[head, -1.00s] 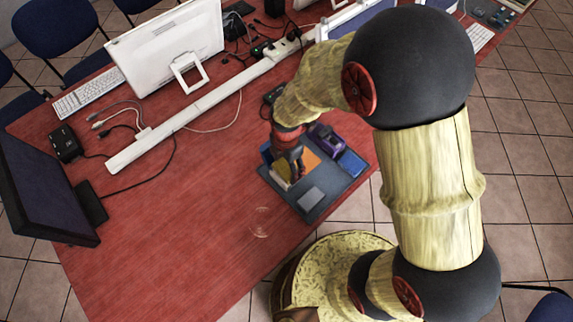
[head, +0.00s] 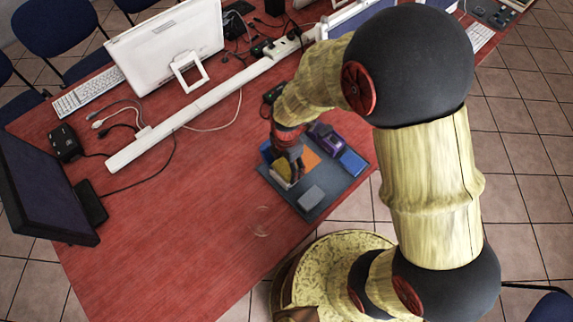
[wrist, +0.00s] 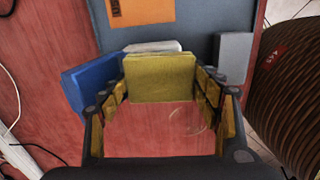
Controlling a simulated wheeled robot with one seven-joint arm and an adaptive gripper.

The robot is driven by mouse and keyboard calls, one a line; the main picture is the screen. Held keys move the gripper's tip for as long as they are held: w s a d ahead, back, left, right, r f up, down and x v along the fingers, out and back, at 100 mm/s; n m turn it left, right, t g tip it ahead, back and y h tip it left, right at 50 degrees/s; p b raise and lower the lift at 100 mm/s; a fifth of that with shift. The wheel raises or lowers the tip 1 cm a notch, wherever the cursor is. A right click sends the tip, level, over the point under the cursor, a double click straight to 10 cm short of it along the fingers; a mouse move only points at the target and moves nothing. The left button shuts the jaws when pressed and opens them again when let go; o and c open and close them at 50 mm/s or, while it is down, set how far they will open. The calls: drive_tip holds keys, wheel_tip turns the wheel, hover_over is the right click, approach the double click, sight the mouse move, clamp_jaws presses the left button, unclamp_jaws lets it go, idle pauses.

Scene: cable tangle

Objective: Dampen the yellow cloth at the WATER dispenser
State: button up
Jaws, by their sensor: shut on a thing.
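The yellow cloth (wrist: 160,78) is a folded, block-like pad between my gripper's fingers (wrist: 162,84) in the wrist view. My gripper is shut on it. In the head view my gripper (head: 292,168) is over the left part of a dark grey tray, with a bit of the yellow cloth (head: 282,170) showing beside it. A blue block (wrist: 90,82) is just left of the cloth, and a white piece (wrist: 150,46) shows behind it. No WATER label is readable, so I cannot tell which thing is the dispenser.
The grey tray (head: 327,196) holds an orange panel (head: 310,159), a purple device (head: 324,134), a blue pad (head: 353,162) and a light grey block (head: 311,197). A faint clear ring (head: 261,221) lies on the red table. The front left is clear; cables lie farther back.

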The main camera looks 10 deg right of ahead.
sight(286, 167)
drive_tip(key=shift+f, duration=0.45)
idle(1.2)
drive_tip(key=shift+r, duration=0.1)
drive_tip(key=shift+r+p, duration=2.7)
drive_tip(key=shift+r, duration=0.8)
drive_tip(key=shift+f, duration=0.1)
